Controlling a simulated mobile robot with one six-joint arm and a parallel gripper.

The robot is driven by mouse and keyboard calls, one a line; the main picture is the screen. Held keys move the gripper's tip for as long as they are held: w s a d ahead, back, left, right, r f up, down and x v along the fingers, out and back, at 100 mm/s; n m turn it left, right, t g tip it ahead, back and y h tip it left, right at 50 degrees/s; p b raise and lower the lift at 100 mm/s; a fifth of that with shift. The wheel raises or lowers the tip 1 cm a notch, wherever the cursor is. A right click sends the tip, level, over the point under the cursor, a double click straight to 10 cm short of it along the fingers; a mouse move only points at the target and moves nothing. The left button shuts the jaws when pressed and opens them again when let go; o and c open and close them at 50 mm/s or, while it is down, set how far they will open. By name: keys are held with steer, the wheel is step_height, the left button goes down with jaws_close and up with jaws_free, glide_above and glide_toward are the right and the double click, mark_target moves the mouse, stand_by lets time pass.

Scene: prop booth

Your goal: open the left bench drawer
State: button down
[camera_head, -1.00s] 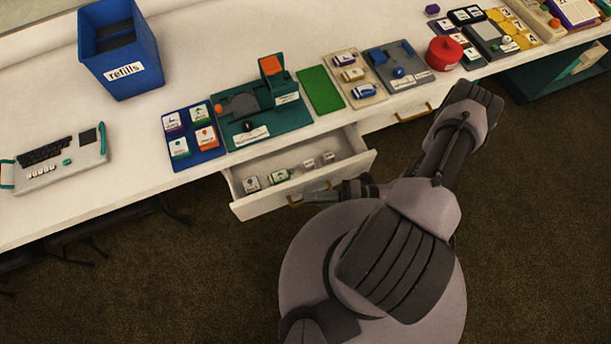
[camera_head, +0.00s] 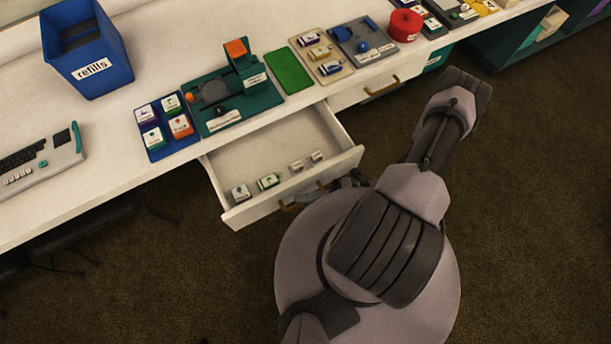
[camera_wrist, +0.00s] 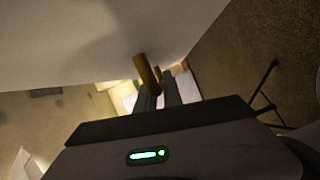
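The left bench drawer (camera_head: 260,160) stands well out from under the white bench, and several small labelled blocks lie along its front inside. Its brass handle (camera_head: 290,207) is on the drawer front, partly hidden by my arm. My gripper (camera_wrist: 160,92) is at this handle, and in the wrist view its two dark fingers are close together with the brass bar (camera_wrist: 147,73) at their tips. It looks shut on the handle. In the head view my gripper is mostly hidden behind my arm beside the drawer front.
A closed drawer with a brass handle (camera_head: 382,90) is to the right. On the bench top (camera_head: 130,110) are a blue refills bin (camera_head: 88,60), a blue tray of blocks (camera_head: 153,153), a green device (camera_head: 225,95) and a keyboard-like device (camera_head: 40,160). Brown carpet lies in front.

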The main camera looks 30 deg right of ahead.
steer(key=c, duration=1.5)
jaws_free()
steer(key=shift+d, duration=0.1)
steer(key=p+v, duration=0.1)
steer(key=v, duration=1.6)
steer(key=shift+d+p, duration=0.15)
steer(key=shift+p, duration=0.25)
